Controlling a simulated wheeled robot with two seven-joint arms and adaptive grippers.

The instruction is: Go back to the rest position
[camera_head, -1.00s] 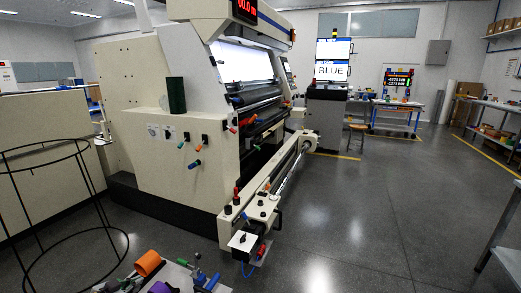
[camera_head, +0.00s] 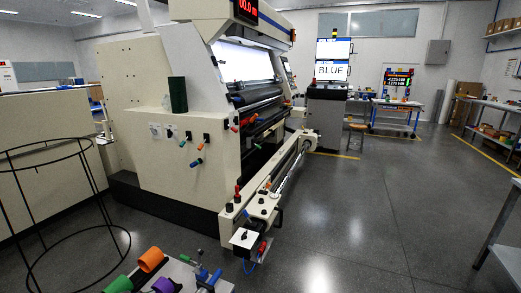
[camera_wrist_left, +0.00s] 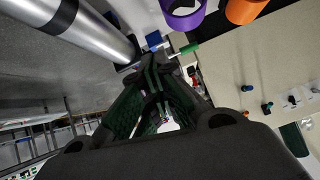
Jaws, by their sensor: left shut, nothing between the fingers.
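My left gripper (camera_wrist_left: 153,72) shows in the left wrist view. Its dark green-padded fingers come together at the tips with nothing held between them. A purple ring (camera_wrist_left: 183,14) and an orange ring (camera_wrist_left: 243,8) lie beyond the fingertips at the top of that view, apart from the gripper. The left gripper does not show in the head view. My right gripper is in neither view.
A bench with a purple ring (camera_head: 163,285), an orange tube (camera_head: 150,259) and a green tube (camera_head: 118,285) is at the bottom of the head view. A black wire stand (camera_head: 98,205) is left. A large cream machine (camera_head: 150,130) fills the middle. Grey floor (camera_head: 370,220) is open to the right.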

